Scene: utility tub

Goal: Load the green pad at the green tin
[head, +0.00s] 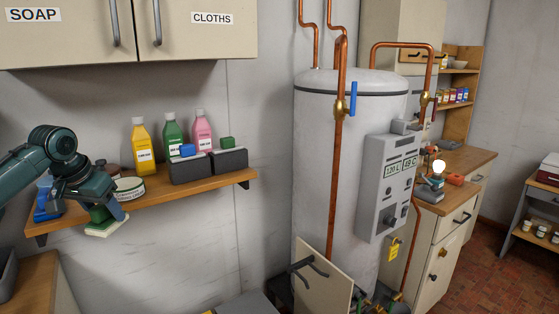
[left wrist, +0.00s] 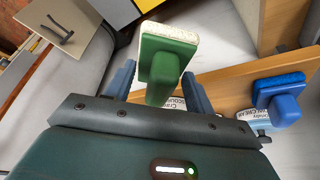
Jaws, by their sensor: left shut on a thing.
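My left gripper (head: 106,212) is shut on the green pad (head: 105,226), which has a green grip and a pale face. It hangs just in front of the wooden shelf's front edge, with the pale face downward. In the left wrist view the green pad (left wrist: 168,62) sits between the blue fingers (left wrist: 160,88). My right gripper is out of view.
A blue pad (left wrist: 279,98) lies on the shelf (head: 190,190), left of the tin in the head view. Dark holders (head: 192,168) with a blue and a green block stand to the right. Yellow, green and pink bottles (head: 144,147) stand behind. Wall cupboards (head: 120,35) hang above.

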